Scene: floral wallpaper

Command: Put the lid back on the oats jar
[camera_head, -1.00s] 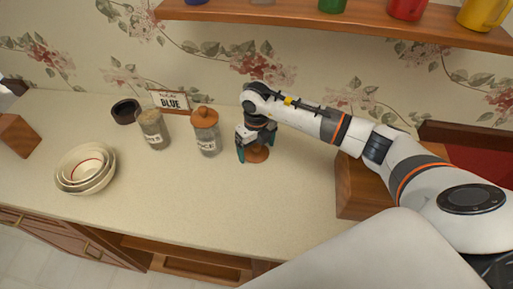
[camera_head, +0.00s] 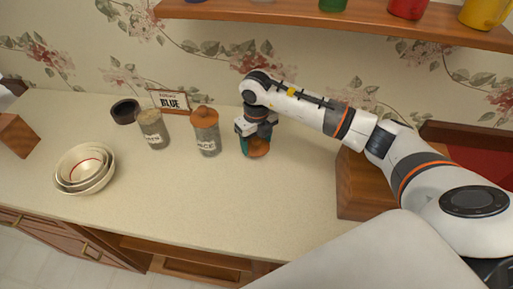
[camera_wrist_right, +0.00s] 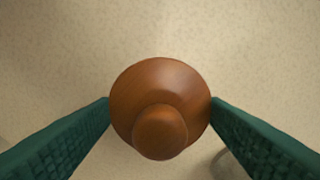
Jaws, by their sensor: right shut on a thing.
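A round brown wooden lid with a knob (camera_wrist_right: 160,100) is between the two green fingers of my right gripper (camera_head: 256,147), which is shut on its rim. In the head view the lid (camera_head: 257,149) shows below the gripper, at or just above the counter; I cannot tell which. The oats jar (camera_head: 152,132) is a glass jar without a lid, filled with pale contents, upright to the left of the gripper. Its label is small and hard to read. My left gripper is not in view.
A second jar (camera_head: 207,138) with a wooden lid stands between the oats jar and my gripper. A dark cup (camera_head: 125,111), a "BLUE" sign (camera_head: 172,101) and stacked bowls (camera_head: 82,172) are on the left. A wooden box (camera_head: 362,185) stands right. The front counter (camera_head: 200,205) is clear.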

